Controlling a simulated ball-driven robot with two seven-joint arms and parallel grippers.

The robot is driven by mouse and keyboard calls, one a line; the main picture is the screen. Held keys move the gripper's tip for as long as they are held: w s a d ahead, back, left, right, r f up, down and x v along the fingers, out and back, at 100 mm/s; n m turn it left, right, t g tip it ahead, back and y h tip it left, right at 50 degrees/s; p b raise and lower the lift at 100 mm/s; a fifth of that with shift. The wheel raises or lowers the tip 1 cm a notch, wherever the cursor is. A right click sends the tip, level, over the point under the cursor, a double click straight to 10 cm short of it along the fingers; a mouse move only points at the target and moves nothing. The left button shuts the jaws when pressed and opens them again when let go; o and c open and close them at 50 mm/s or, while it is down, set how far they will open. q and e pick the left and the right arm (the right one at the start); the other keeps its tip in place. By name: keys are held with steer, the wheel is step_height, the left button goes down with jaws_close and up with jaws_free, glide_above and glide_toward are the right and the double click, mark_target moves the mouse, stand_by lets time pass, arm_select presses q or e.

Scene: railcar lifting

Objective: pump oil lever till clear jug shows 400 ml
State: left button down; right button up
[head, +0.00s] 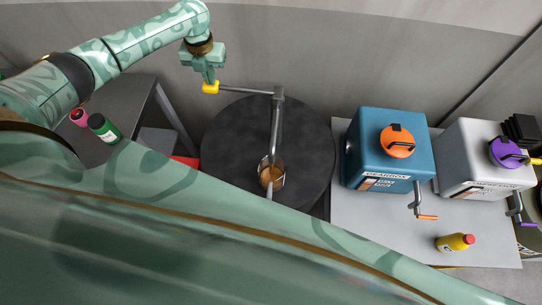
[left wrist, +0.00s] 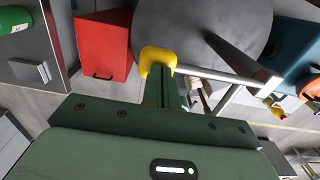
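The oil lever (head: 245,90) is a grey metal bar with a yellow grip (head: 210,88), joined to the pump's upright pipe (head: 276,125) on a round dark drum (head: 225,150). My left gripper (head: 209,79) is at the lever's free end, its fingers shut on the yellow grip. In the left wrist view the yellow grip (left wrist: 157,58) sits at the tips of my left fingers (left wrist: 168,80). The clear jug (head: 271,173) stands below the pipe, with brown oil in its lower part; its marks are too small to read. My right gripper is not in view.
A green can (head: 104,128) stands on the left table. A red box (left wrist: 103,45) is beside the drum.

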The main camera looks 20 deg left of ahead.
mark_target(213, 88)
arm_select(q)
steer(key=shift+f+b, duration=1.7)
steer(key=shift+f, duration=1)
step_height(213, 88, up, 6)
steer(key=p, duration=0.6)
steer(key=shift+f, duration=0.2)
steer(key=shift+r, duration=2.2)
steer(key=shift+f+b, duration=3)
steer(key=shift+f, duration=2)
step_height(213, 88, up, 6)
steer(key=p, duration=0.6)
steer(key=shift+r, duration=2)
